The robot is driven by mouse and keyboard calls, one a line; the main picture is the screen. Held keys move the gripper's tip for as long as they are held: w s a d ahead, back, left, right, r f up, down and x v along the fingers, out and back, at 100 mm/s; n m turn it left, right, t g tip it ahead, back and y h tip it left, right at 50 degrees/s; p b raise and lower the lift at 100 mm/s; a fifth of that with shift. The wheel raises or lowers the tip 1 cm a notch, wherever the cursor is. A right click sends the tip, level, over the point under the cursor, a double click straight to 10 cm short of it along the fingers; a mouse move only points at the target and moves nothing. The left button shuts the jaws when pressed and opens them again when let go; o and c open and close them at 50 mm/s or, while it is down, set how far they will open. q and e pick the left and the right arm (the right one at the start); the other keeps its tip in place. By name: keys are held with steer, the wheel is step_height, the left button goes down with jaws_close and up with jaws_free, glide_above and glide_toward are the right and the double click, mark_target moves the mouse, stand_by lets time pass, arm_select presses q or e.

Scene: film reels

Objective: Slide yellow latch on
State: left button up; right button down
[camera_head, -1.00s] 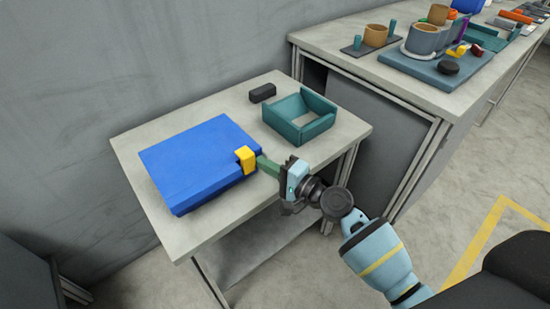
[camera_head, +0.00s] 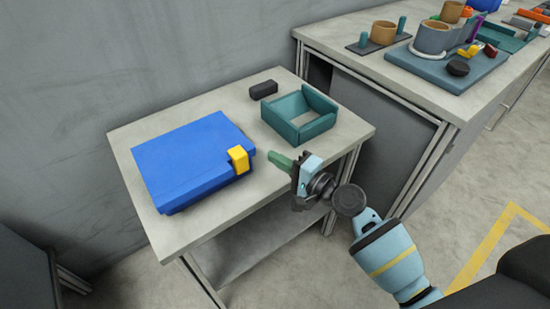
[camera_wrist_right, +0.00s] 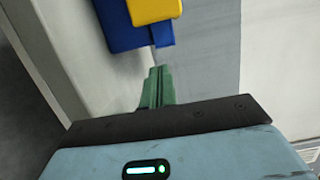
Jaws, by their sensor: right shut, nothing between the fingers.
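The yellow latch (camera_head: 238,159) sits on the right-hand edge of the blue case (camera_head: 190,160), near its front corner. The case lies flat on the small table. My right gripper (camera_head: 271,157) has green fingers, shut and empty, pointing left at the latch with a clear gap between. In the right wrist view the shut fingers (camera_wrist_right: 158,76) point up the picture, below the blue case (camera_wrist_right: 130,40) and the yellow latch (camera_wrist_right: 154,8), touching neither. My left gripper is not in view.
A teal open-topped frame (camera_head: 300,115) and a small black block (camera_head: 263,88) stand behind the case on the small table (camera_head: 230,205). A longer bench (camera_head: 370,65) with cups, pegs and other parts is at the back right. A grey wall is behind.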

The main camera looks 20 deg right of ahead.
steer(key=b+v, duration=0.1)
steer(key=v, duration=0.7)
steer(key=shift+s, duration=0.4)
steer(key=shift+d, duration=0.15)
